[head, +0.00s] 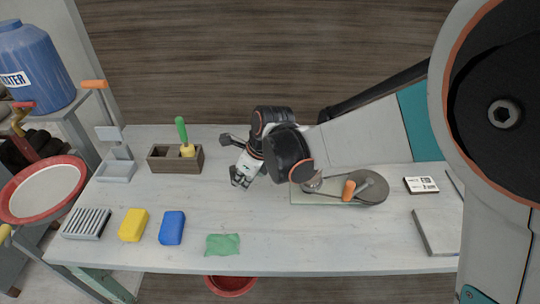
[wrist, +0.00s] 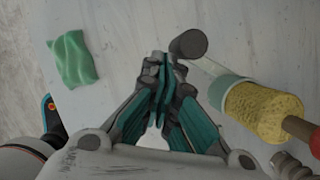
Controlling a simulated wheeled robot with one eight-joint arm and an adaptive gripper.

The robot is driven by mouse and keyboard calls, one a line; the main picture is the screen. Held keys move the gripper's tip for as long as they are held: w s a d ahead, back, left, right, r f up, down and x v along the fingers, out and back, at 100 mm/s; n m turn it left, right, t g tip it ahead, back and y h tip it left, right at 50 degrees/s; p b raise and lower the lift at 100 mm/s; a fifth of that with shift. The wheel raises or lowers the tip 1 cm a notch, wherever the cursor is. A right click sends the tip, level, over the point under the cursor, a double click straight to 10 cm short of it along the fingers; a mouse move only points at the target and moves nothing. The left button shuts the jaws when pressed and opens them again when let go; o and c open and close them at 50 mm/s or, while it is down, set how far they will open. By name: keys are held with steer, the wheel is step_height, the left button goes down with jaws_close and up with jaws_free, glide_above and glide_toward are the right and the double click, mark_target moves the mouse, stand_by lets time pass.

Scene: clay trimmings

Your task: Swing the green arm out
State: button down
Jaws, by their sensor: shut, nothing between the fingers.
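No part clearly stands out as the green arm. In the head view a pale green base (head: 300,197) lies right of my gripper, with a dark round wheel (head: 375,190) and an orange knob (head: 349,190) on it; my arm hides part of it. My gripper (head: 240,181) is shut and empty above the table, left of that base. In the wrist view the shut fingers (wrist: 160,75) are beside a dark grey cylinder end (wrist: 188,44). A pale shaft, a green band (wrist: 228,90) and a yellow sleeve (wrist: 262,110) extend from it toward the lower right.
A wooden box (head: 160,165) holds a green-handled tool (head: 181,130). Yellow (head: 133,225) and blue (head: 172,228) blocks and a green cloth (head: 222,244) lie near the front edge; the cloth also shows in the wrist view (wrist: 73,60). A white card (head: 421,185) lies at the right.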

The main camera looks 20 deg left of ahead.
mark_target(232, 169)
steer(key=shift+w+a, duration=0.35)
steer(key=shift+a, duration=0.4)
steer(key=shift+w+a, duration=0.3)
steer(key=shift+a, duration=0.45)
steer(key=shift+w+a, duration=0.35)
steer(key=shift+a, duration=0.4)
